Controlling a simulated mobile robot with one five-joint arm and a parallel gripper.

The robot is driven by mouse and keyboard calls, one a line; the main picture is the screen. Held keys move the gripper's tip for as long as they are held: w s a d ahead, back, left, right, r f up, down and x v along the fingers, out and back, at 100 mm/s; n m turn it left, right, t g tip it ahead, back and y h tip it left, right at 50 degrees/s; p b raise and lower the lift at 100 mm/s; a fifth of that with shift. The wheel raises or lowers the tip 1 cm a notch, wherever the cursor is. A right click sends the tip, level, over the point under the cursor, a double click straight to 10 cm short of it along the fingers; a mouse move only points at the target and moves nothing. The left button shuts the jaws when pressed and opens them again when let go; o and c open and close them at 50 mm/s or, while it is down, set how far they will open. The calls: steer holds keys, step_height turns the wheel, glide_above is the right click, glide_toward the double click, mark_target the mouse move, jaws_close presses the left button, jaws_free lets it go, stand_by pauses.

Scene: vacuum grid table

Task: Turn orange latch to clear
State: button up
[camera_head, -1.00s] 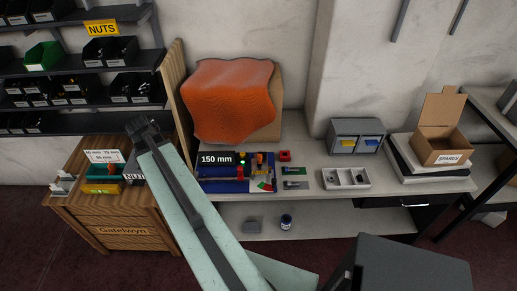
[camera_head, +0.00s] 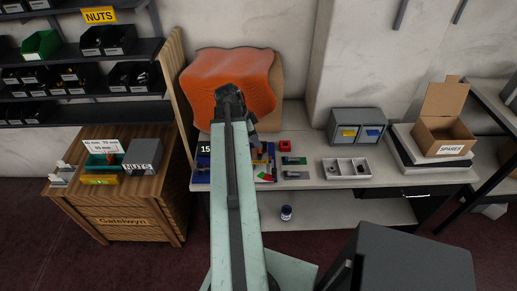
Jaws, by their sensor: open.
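My gripper (camera_head: 250,128) is at the end of my pale green arm, in front of the orange draped piece (camera_head: 228,72) and above the blue fixture (camera_head: 203,168). It looks empty and open, though its fingers are small and dark here. My arm hides most of the blue fixture and much of its "150 mm" label (camera_head: 204,149). Small orange and yellow parts (camera_head: 262,153) show just right of my arm on the fixture. I cannot tell which of them is the orange latch.
A red block (camera_head: 285,146), small parts and a white divided tray (camera_head: 346,169) lie right on the bench. A grey drawer box (camera_head: 357,126) and an open carton (camera_head: 445,122) stand farther right. A wooden crate (camera_head: 130,205) with bins stands left. The bench's front right is clear.

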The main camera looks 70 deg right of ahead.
steer(key=b+x, duration=0.1)
steer(key=x, duration=0.2)
steer(key=shift+b, duration=0.3)
jaws_close()
